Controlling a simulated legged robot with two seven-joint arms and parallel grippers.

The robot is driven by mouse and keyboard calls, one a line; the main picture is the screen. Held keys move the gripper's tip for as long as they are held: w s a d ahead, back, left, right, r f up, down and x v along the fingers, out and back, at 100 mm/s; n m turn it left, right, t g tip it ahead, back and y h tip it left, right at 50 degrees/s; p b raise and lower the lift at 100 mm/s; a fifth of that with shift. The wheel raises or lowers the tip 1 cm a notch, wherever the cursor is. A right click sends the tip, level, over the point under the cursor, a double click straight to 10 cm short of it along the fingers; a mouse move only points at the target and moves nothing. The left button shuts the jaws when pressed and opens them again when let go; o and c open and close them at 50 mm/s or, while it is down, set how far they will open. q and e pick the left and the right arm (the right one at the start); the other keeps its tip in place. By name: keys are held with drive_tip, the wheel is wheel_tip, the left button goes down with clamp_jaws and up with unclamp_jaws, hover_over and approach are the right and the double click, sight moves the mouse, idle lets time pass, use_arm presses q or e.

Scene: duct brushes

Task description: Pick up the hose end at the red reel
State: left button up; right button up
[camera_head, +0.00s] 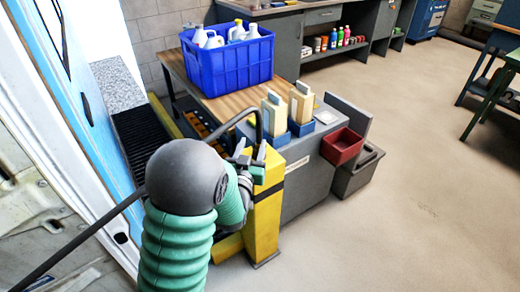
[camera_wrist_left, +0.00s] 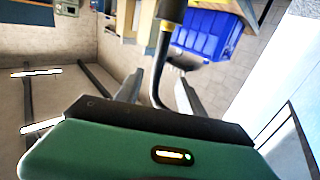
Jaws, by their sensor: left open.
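A dark hose (camera_head: 232,120) arches up behind my left arm and bends down toward my left gripper (camera_head: 251,152), beside a yellow post (camera_head: 265,215). In the left wrist view, a dark hose (camera_wrist_left: 157,75) with a yellow band comes down from the top and curves between the two fingers of my left gripper (camera_wrist_left: 158,80). The gripper is open, with room on both sides of the hose. I cannot tell where the hose ends. No red reel can be made out. My right gripper is out of view.
A blue crate of white bottles (camera_head: 228,58) stands on a wooden bench behind the gripper. A grey cabinet (camera_head: 310,190) with cream blocks and a red bin (camera_head: 342,147) is to the right. A light blue door (camera_head: 75,110) is at the left.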

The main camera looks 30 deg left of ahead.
sight(258, 130)
use_arm(q)
drive_tip(key=x, duration=0.7)
drive_tip(key=shift+f+b, duration=0.35)
drive_tip(key=shift+w+a+r, duration=0.15)
drive_tip(key=shift+w+a, duration=0.05)
drive_tip(key=shift+w, duration=0.45)
drive_tip(key=b+x, duration=0.1)
drive_tip(key=x, duration=0.3)
drive_tip(key=shift+w+d+r, duration=0.1)
drive_tip(key=shift+w+d, duration=0.05)
drive_tip(key=shift+w, duration=0.2)
drive_tip(key=shift+a, duration=0.2)
drive_tip(key=shift+s, duration=0.1)
clamp_jaws()
drive_tip(key=shift+r, duration=0.1)
